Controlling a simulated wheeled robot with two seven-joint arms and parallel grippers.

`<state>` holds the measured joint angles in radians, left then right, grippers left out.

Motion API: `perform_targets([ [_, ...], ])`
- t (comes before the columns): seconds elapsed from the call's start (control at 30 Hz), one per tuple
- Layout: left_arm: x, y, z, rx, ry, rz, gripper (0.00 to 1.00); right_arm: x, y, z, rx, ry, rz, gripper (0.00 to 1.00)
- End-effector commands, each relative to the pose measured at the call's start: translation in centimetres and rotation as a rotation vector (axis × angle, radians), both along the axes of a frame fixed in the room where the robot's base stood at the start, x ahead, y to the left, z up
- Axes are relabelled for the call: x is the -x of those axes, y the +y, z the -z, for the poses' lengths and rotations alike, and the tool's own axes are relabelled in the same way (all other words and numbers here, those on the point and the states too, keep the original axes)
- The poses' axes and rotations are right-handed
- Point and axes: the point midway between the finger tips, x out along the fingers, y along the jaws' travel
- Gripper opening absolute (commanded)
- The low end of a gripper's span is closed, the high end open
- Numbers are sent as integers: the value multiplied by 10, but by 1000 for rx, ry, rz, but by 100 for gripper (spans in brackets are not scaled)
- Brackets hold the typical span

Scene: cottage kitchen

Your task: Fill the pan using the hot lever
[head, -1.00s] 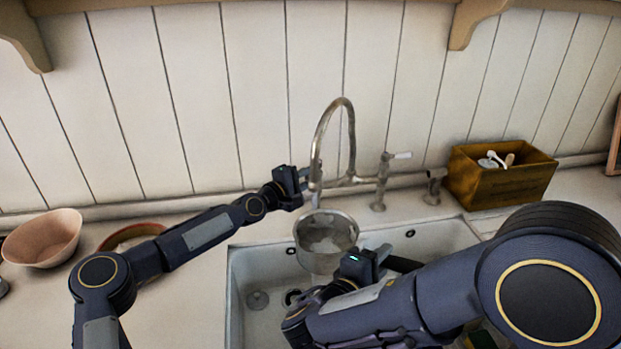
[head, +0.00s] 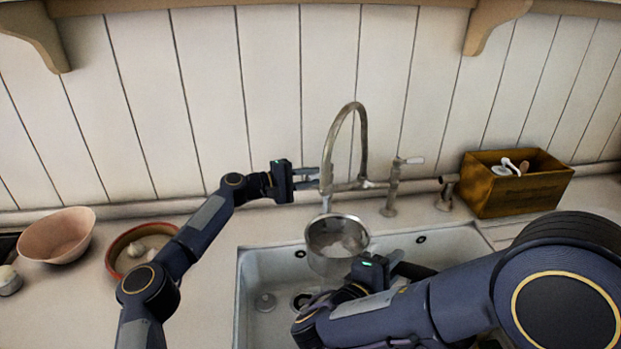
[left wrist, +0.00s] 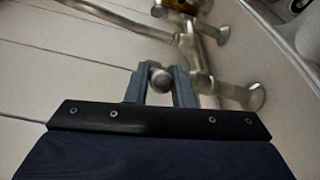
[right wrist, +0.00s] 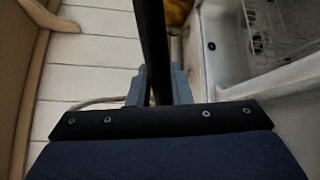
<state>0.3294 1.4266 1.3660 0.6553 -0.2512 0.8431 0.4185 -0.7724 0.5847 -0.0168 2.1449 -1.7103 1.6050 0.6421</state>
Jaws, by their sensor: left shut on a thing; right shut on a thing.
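The metal tap (head: 362,140) has a tall curved spout over the sink. My left gripper (head: 312,180) is at the left side of the tap. In the left wrist view, its fingers (left wrist: 160,88) are shut around a round metal lever end (left wrist: 160,79). The other lever (head: 410,161), with a white grip, is at the right. The metal pan (head: 337,262) is held under the spout, above the sink. My right gripper (right wrist: 158,85) is shut on its black handle (right wrist: 153,40). I cannot tell whether water is running.
The white sink (head: 246,290) is below the pan. A wooden box (head: 520,190) with utensils stands at the right. A pink bowl (head: 57,240) and a brown-rimmed dish (head: 118,250) sit on the left counter. The panelled wall is close behind the tap.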

Motion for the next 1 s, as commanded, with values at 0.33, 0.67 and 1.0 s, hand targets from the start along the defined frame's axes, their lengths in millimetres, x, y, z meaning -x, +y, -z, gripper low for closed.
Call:
perform_targets([
  [0.33, 0, 0, 2, -5, 1, 0, 24, 0, 0, -2, -3, -6, 0, 0],
  [0.67, 0, 0, 0, -2, 0, 1, 43, 0, 0, -2, -3, -6, 0, 0],
  [1.0, 13, 31, -2, -4, -1, -3, 43, 0, 0, -2, -3, -6, 0, 0],
])
